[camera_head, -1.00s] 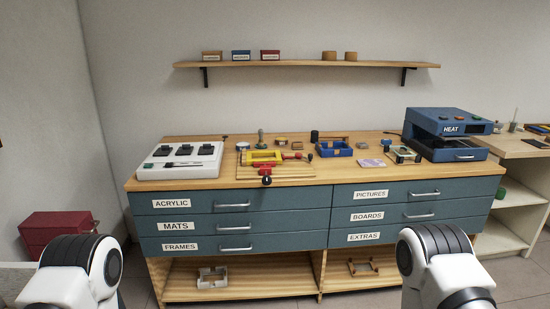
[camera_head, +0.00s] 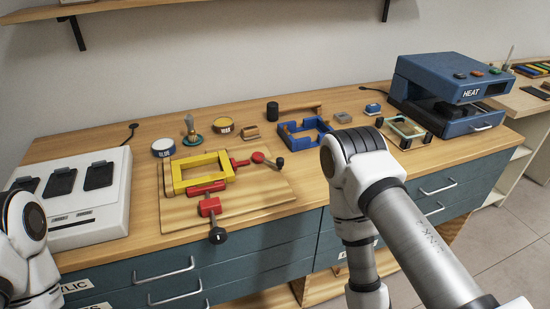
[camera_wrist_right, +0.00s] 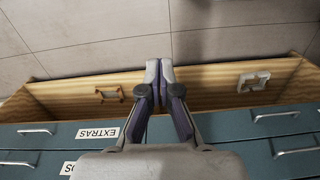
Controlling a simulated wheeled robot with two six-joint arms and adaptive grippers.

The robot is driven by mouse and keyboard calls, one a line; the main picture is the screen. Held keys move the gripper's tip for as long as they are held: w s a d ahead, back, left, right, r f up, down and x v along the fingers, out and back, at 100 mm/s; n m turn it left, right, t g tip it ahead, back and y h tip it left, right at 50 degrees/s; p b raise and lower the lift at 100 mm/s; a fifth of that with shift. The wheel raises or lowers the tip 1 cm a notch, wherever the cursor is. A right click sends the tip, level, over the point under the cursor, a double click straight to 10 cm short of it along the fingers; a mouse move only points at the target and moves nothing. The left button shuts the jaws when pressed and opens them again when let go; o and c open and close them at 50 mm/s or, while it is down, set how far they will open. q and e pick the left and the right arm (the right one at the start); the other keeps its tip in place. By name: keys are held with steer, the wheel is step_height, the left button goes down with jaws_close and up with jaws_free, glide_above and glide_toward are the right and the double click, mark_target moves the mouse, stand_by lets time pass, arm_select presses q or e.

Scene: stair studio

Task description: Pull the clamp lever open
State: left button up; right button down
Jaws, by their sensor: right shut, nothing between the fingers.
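A yellow frame (camera_head: 178,183) lies on a wooden board (camera_head: 262,195) on the workbench. Two red clamps with black knobs are at the frame: the front clamp (camera_head: 208,206) points toward the bench's front edge, its black knob (camera_head: 217,235) near that edge; the other clamp (camera_head: 260,158) is at the frame's right, its knob (camera_head: 280,162) to the right. My right gripper (camera_wrist_right: 158,66) is shut and empty in the right wrist view, over the drawer fronts and lower shelf, away from the clamps. My left gripper is out of view; only its arm shows at far left.
A white unit (camera_head: 115,212) with black pads stands left of the board. Glue pots, a brush and a blue corner frame (camera_head: 290,141) lie behind and right. A blue heat press (camera_head: 440,85) stands at back right. My right arm covers part of the bench's front right.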

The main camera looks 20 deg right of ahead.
steer(key=w+r+n+t+y+b, duration=0.1)
steer(key=w+r+n+t+b, duration=0.25)
steer(key=w, duration=0.45)
steer(key=w+a+r+n+t+b, duration=0.1)
steer(key=w+r+n+t+b, duration=0.2)
steer(key=w, duration=0.5)
steer(key=w+r+n+t+y+b, duration=0.1)
steer(key=w+n+t+b, duration=0.35)
steer(key=w, duration=0.25)
arm_select(q)
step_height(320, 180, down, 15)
steer(key=b, duration=0.4)
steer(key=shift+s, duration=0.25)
arm_select(e)
steer(key=w+r+n+t, duration=0.2)
steer(key=r+n, duration=0.1)
steer(key=r, duration=0.2)
steer(key=w+a+r+n+t+y, duration=0.1)
steer(key=w+r+n+t, duration=0.1)
steer(key=r, duration=0.4)
steer(key=w+r+n+t, duration=0.2)
steer(key=r+n, duration=0.2)
steer(key=r, duration=0.2)
steer(key=shift+w+a+r+n+t+y, duration=0.1)
steer(key=shift+w+a+n+t+y, duration=0.05)
steer(key=shift+w+n+t+y, duration=0.2)
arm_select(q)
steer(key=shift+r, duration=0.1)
